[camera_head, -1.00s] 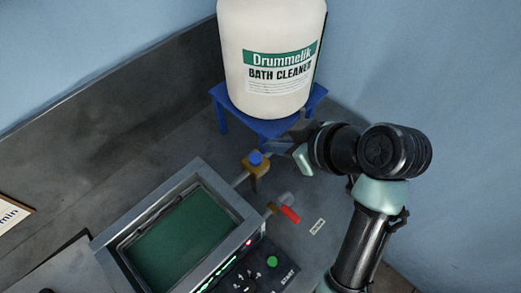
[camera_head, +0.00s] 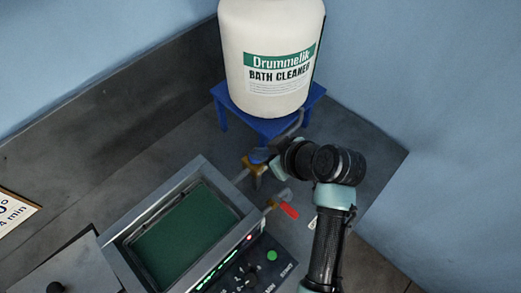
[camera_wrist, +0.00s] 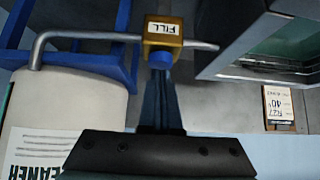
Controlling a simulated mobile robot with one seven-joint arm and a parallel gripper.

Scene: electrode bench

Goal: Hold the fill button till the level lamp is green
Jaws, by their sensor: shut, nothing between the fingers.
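The blue fill button (camera_wrist: 160,59) sits on a brass block (camera_wrist: 163,33) labelled FILL; in the head view the block (camera_head: 255,170) is on the pipe beside the bath. My gripper (camera_wrist: 160,74) is shut and empty, its fingertips at the button, apparently touching it; I cannot tell whether it is pressed in. In the head view my gripper (camera_head: 263,155) covers most of the button. A small lamp (camera_head: 250,237) glows red on the bath's panel; its label is unreadable, so I cannot confirm it is the level lamp.
The bath (camera_head: 196,166) holds dark green. A white Bath Cleaner drum (camera_head: 270,50) stands on a blue stand (camera_head: 222,118) behind. A red-handled tap (camera_head: 289,211) and a green start button (camera_head: 271,255) are near my arm. A card (camera_wrist: 279,103) shows in the wrist view.

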